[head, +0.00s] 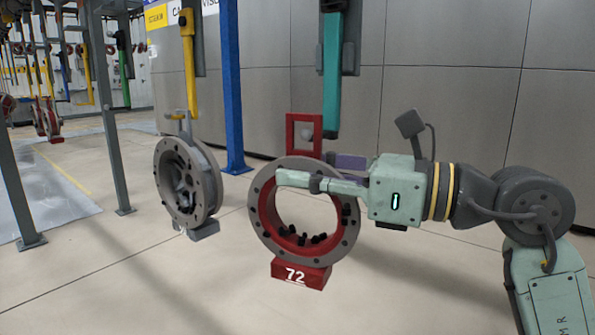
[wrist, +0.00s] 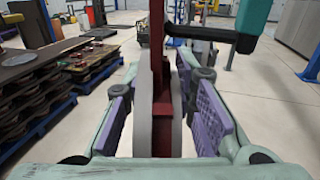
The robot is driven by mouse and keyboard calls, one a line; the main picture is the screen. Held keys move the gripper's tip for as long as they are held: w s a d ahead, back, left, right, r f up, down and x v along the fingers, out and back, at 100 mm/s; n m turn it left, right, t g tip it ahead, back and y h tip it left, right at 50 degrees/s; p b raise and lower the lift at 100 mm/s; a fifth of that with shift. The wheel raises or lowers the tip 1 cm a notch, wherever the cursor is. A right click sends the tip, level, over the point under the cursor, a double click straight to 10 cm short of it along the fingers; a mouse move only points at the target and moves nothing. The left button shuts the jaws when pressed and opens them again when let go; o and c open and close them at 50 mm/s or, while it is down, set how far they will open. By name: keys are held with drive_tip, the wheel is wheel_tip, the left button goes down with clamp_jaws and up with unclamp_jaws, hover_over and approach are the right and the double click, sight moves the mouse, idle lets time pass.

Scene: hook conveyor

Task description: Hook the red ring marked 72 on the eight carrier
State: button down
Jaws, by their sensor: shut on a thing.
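The red ring marked 72 (head: 287,270) has a grey flange, a red inside, a red base block with a white 72 and a square red bail (head: 290,133) on top. My gripper (head: 318,180) is shut on it, with one finger on each side. It is upright and off the floor. In the wrist view the ring (wrist: 158,55) is edge-on between the purple finger pads. A teal carrier (head: 333,75) hangs beside the bail; its number is not visible. Its dark hook (wrist: 195,32) points at the bail. A grey rounded tip shows within the bail opening; I cannot tell whether it is through.
A grey ring (head: 208,165) hangs from a yellow carrier (head: 189,65) to the left. A blue post (head: 231,90) stands between the carriers. The wrist view shows dark racks on blue pallets (wrist: 35,95) at left. The floor below the ring is clear.

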drive_tip(key=shift+w+d+r+p, duration=0.1)
drive_tip(key=shift+w+d+p, duration=0.25)
drive_tip(key=shift+w+d, duration=0.35)
drive_tip(key=shift+w+d+f+b, duration=0.25)
drive_tip(key=shift+w+f+b, duration=0.35)
drive_tip(key=shift+f+b, duration=0.15)
drive_tip(key=c, duration=1.6)
unclamp_jaws()
drive_tip(key=o, duration=0.4)
drive_tip(key=shift+c, duration=0.2)
drive_tip(key=shift+f, duration=0.1)
